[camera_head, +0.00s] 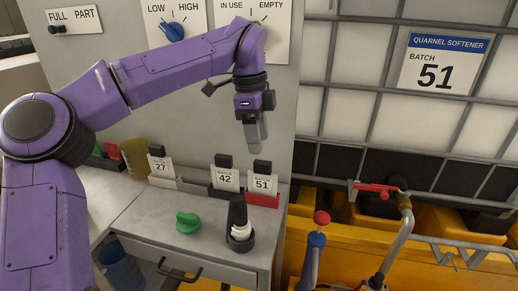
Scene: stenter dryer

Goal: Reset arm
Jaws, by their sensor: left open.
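My left arm, purple with black joints, comes in from the left and reaches across the upper middle. My left gripper (256,142) points down, open and empty, above the batch card holders and clear of the counter. My right gripper is not in view.
Cards for batch 27 (160,167), 42 (227,179) and 51 (263,184) stand on the grey counter (140,215). A green knob (187,222) and a black holder (240,240) are in front. A blue dial (173,32) is on the panel. A caged tank (385,120) stands right, with a red-handled valve (373,188).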

